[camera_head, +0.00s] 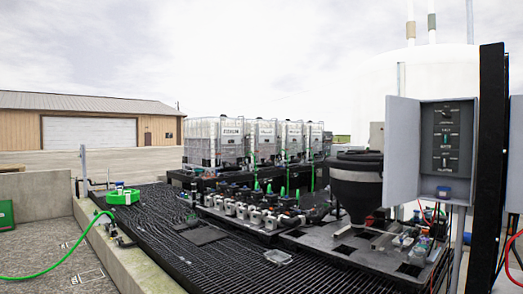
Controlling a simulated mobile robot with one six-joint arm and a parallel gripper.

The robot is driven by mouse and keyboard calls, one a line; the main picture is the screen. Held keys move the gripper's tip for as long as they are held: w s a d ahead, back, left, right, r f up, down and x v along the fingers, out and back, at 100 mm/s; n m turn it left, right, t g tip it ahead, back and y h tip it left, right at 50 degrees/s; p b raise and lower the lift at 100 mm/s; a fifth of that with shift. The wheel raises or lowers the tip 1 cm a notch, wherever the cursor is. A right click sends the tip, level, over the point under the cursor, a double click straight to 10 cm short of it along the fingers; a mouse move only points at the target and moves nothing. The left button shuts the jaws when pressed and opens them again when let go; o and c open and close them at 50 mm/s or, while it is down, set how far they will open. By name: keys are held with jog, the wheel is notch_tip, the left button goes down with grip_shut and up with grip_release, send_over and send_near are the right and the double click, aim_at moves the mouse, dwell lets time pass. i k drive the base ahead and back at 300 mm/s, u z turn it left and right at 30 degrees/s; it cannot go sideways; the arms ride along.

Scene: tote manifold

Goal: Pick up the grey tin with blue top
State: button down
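I cannot clearly pick out a grey tin with a blue top. Several small objects (421,245) stand close together on the dark platform (350,256) at the lower right, beside the black hopper. They are too small to tell apart, and I cannot tell whether the tin is among them. My gripper does not show in the view.
A black hopper (357,190) and an open grey control box (447,150) stand at the right. A valve manifold (245,208) and several caged white totes (213,140) stand behind. A clear tray (277,258) lies on the black grating (220,262). A green hose (60,262) lies left.

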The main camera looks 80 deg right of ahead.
aim_at(443, 192)
jog(key=z, duration=1.7)
jog(key=i, duration=3.3)
jog(key=z, duration=3.55)
